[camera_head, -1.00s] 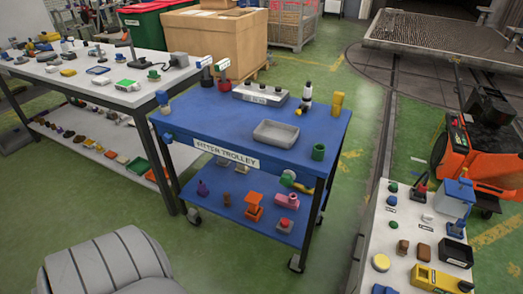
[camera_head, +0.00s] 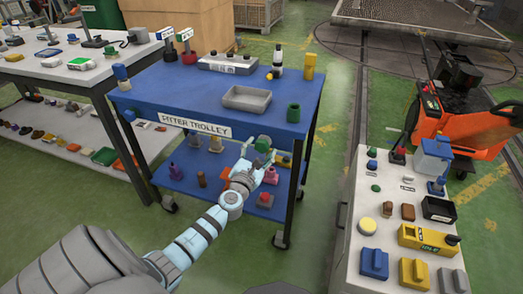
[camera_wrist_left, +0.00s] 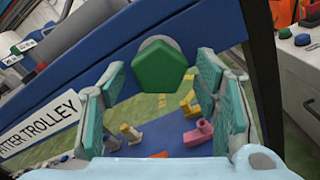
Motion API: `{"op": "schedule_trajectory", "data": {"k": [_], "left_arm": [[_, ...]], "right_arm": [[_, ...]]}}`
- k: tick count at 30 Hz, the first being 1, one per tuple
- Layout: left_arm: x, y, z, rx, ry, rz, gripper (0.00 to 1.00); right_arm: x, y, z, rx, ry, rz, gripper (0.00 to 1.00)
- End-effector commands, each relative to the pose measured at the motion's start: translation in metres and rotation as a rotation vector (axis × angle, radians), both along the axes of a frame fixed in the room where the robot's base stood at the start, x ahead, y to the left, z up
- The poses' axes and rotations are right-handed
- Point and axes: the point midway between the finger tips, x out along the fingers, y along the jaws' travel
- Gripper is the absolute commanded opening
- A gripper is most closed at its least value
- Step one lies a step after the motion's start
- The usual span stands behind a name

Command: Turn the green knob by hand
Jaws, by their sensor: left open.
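The green knob (camera_head: 263,143) juts out near the front right of the blue fitter trolley (camera_head: 185,92), just below its top. In the left wrist view it is a dark green many-sided knob (camera_wrist_left: 160,67), ahead of my fingers and centred between them. My left gripper (camera_head: 258,162) is open, its teal fingers spread to either side of the knob's line. It is close to the knob; I cannot tell whether any finger touches it. The left gripper also shows in the wrist view (camera_wrist_left: 163,100) with nothing held. My right gripper is not in view.

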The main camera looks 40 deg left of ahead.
Motion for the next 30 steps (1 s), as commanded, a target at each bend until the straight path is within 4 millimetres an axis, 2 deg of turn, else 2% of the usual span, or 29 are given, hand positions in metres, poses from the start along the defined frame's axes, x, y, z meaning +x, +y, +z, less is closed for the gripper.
{"op": "schedule_trajectory", "data": {"k": [5, 13, 21, 30], "left_arm": [[0.016, 0.006, -0.001, 0.001, 0.0, 0.0, 0.57], [0.017, 0.006, 0.0, 0.002, 0.001, -0.001, 0.57], [0.017, 0.006, 0.0, 0.001, 0.002, 0.0, 0.14], [0.017, 0.006, 0.0, 0.027, 0.01, 0.0, 0.13]], "right_arm": [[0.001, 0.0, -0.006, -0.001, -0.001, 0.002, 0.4], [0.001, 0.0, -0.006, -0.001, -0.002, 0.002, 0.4], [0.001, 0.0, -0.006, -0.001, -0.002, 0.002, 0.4], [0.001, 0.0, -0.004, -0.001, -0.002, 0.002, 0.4]]}}
